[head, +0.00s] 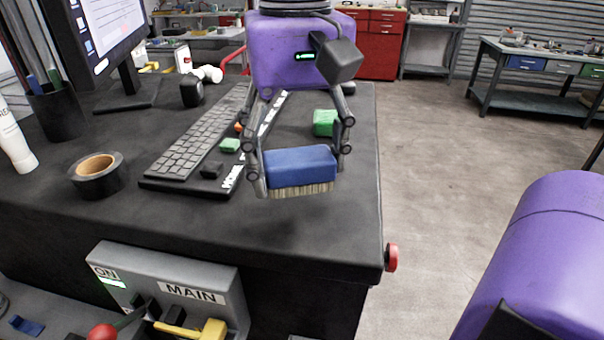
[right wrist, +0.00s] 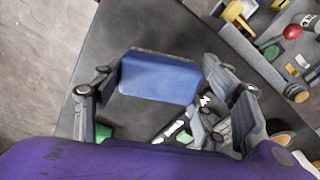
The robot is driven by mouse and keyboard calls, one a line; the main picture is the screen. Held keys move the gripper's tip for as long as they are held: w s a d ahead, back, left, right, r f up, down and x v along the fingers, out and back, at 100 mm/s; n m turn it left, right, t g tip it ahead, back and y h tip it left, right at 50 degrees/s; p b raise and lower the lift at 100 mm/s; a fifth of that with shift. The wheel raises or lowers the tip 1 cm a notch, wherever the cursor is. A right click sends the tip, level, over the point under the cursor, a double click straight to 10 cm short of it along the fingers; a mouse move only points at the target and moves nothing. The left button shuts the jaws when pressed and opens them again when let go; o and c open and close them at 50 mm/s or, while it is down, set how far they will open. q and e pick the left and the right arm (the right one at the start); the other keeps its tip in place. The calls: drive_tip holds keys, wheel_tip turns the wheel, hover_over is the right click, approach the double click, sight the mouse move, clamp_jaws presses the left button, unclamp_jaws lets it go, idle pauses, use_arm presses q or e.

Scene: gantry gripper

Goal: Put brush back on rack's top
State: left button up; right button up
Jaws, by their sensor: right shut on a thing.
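A blue brush (head: 300,166) with pale bristles pointing down is held in my right gripper (head: 302,180) above the front part of the dark table. The gripper's two fingers are shut on the brush's two ends. In the right wrist view the brush (right wrist: 160,77) shows as a blue block between the fingers (right wrist: 155,85). My left gripper is not in view. I cannot make out the rack for certain in either view.
The black table (head: 310,225) carries a keyboard (head: 200,140), a tape roll (head: 98,176), a monitor (head: 105,35), a pen cup (head: 55,110) and a green block (head: 325,122). A grey MAIN switch box (head: 170,285) stands in front. The table's front right corner is bare.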

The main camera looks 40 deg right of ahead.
sight(301, 181)
drive_tip(key=shift+w+d+f, duration=0.1)
drive_tip(key=shift+d+f, duration=0.05)
drive_tip(key=shift+f, duration=0.8)
drive_tip(key=shift+d+f, duration=0.1)
drive_tip(key=shift+f, duration=0.8)
drive_tip(key=shift+f, duration=0.1)
drive_tip(key=o, duration=1)
wheel_tip(301, 181, up, 12)
drive_tip(key=shift+a+r, duration=0.1)
